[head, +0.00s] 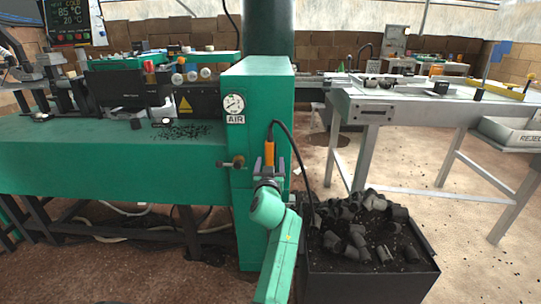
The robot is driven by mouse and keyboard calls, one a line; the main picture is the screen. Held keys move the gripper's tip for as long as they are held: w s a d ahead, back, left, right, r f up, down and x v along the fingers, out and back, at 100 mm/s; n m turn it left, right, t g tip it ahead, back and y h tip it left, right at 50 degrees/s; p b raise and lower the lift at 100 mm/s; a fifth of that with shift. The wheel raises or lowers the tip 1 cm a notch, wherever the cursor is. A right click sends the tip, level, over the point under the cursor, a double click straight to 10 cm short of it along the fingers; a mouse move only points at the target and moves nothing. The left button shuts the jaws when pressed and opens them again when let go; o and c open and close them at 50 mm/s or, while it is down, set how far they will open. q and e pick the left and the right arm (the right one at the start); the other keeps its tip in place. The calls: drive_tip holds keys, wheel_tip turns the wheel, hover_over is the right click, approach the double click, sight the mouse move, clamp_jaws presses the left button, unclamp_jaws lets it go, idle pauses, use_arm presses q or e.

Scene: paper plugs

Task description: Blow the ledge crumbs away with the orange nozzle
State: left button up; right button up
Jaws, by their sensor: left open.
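The orange nozzle (270,152) hangs upright on the front of the green post (261,105), with a black hose looping from its top to the right and down. My left gripper (265,164) is open, its two fingers pointing up at either side of the nozzle's lower part. I cannot tell whether the fingers touch it. Dark crumbs (182,131) lie scattered on the green ledge (100,152), left of the post. My right gripper is not in view.
A black bin (370,275) full of dark plugs stands at lower right, beside my arm. A round AIR gauge (234,104) and a small valve (232,163) are on the post. A grey table (430,112) stands at right. Machine parts line the ledge's back.

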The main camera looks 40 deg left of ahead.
sight(271, 156)
use_arm(q)
drive_tip(key=shift+b+x, duration=1.15)
drive_tip(key=shift+x, duration=1)
drive_tip(key=shift+f, duration=0.1)
clamp_jaws()
wheel_tip(271, 156, up, 10)
drive_tip(key=p, duration=0.8)
drive_tip(key=shift+p, duration=0.4)
